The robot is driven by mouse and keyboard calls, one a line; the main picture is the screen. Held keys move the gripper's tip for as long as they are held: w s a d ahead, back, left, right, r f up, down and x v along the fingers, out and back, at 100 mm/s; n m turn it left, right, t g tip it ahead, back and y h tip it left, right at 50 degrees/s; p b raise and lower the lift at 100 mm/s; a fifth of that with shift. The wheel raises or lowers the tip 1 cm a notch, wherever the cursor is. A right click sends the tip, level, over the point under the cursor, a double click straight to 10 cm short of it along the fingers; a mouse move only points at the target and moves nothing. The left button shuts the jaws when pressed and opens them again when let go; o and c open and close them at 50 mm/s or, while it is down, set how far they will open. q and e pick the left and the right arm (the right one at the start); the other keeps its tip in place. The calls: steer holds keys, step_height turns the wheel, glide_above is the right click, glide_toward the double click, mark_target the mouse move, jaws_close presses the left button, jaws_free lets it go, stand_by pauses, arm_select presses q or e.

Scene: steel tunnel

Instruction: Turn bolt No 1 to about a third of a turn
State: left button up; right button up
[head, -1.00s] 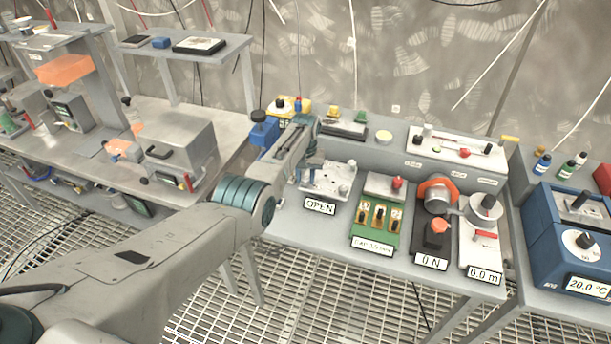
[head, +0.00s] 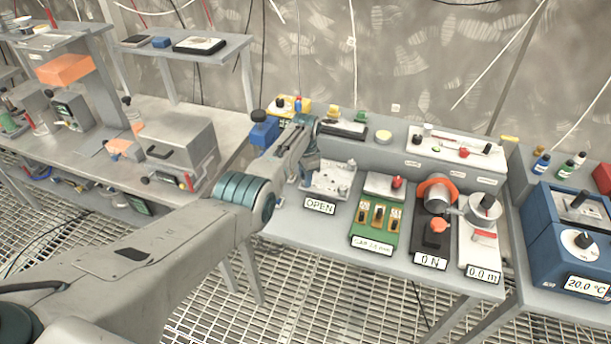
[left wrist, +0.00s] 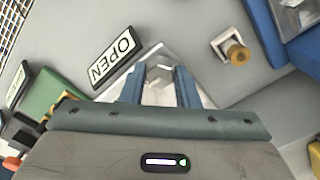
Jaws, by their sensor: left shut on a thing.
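A pale metal plate (head: 335,187) with several bolts lies on the bench behind a label reading OPEN (head: 319,206). In the left wrist view, a grey hex bolt head (left wrist: 159,74) sits between the two blue fingers of my left gripper (left wrist: 160,86). The gripper is shut on this bolt, pointing down at the plate. In the head view my left gripper (head: 308,172) is at the plate's left side, and my own wrist hides the bolt it holds. No number on the bolt is readable. My right gripper is not in view.
A green panel (head: 361,237) with several small switches stands right of the plate, then a black device labelled 0 N (head: 430,261) with an orange ring. A blue box (head: 264,134) is behind my wrist. The bench front by the OPEN label is clear.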

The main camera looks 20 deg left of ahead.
arm_select(q)
steer(key=m, duration=0.2)
steer(key=shift+m, duration=1.9)
steer(key=o, duration=1)
steer(key=shift+r, duration=0.55)
step_height(320, 180, up, 10)
steer(key=shift+f+b, duration=0.15)
steer(key=shift+b, duration=0.3)
